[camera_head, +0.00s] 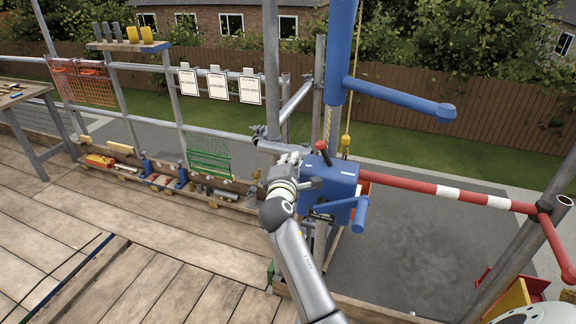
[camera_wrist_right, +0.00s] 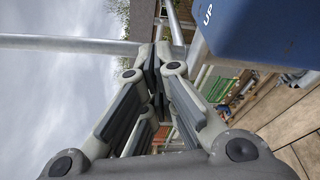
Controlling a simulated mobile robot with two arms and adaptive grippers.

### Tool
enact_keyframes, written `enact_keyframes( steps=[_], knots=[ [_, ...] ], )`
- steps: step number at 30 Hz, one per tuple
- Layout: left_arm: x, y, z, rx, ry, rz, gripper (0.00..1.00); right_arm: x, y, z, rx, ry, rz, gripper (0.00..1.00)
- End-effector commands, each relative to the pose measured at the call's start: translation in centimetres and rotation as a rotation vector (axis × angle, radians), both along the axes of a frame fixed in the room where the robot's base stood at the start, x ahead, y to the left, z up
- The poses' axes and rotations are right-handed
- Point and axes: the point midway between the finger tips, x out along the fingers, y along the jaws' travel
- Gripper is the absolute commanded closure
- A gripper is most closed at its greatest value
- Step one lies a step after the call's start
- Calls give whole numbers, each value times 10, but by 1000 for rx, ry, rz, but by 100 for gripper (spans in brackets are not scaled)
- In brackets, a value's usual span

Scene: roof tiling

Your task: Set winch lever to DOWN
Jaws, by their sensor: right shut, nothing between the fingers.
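The winch is a blue box (camera_head: 338,186) on the scaffold post, with a blue crank handle (camera_head: 360,214) on its right. A short lever with a red knob (camera_head: 322,147) sticks up from its top and leans left. My right gripper (camera_head: 314,178) is at the left side of the box, a little below the knob. In the wrist view the right fingers (camera_wrist_right: 157,62) are shut and empty, beside the blue box (camera_wrist_right: 270,30), which carries the word UP. The lever does not show there, and I cannot tell whether the fingers touch the box. My left gripper is out of view.
A blue hoist arm (camera_head: 400,98) and a yellow hook block (camera_head: 346,140) on a rope are above the winch. A red and white rail (camera_head: 440,190) runs right. White sign cards (camera_head: 217,84) hang left. The plank deck (camera_head: 130,225) is mostly clear.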

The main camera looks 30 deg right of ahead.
Motion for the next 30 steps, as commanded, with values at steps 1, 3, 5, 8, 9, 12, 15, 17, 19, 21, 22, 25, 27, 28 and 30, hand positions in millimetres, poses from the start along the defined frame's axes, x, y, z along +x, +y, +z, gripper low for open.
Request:
enact_keyframes(
  steps=[1,3,5,8,9,12,15,17,19,21,22,25,27,28,30],
  knots=[
    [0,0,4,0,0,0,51,8,-5,2,-1,1,1,100],
    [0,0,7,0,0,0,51,16,-12,1,0,2,1,100],
    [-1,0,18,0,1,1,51,10,-21,7,-2,1,-1,100],
    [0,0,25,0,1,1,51,5,-32,10,-1,1,0,100],
    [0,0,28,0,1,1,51,4,-35,10,-2,1,0,100],
    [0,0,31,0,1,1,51,1,-41,11,-1,1,1,100],
    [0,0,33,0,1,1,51,0,-44,11,0,0,1,100],
    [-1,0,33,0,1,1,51,0,-45,11,1,0,2,100],
    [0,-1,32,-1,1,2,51,0,-45,11,0,0,2,100],
    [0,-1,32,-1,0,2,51,0,-45,11,0,0,2,100],
    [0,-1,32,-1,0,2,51,0,-45,11,0,0,2,100],
    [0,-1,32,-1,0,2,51,0,-45,11,0,-1,1,100],
    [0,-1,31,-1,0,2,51,0,-45,10,2,-2,1,100],
    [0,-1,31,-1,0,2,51,0,-45,10,3,-4,1,100],
    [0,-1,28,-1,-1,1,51,2,-45,10,12,-15,1,100]
  ],
)
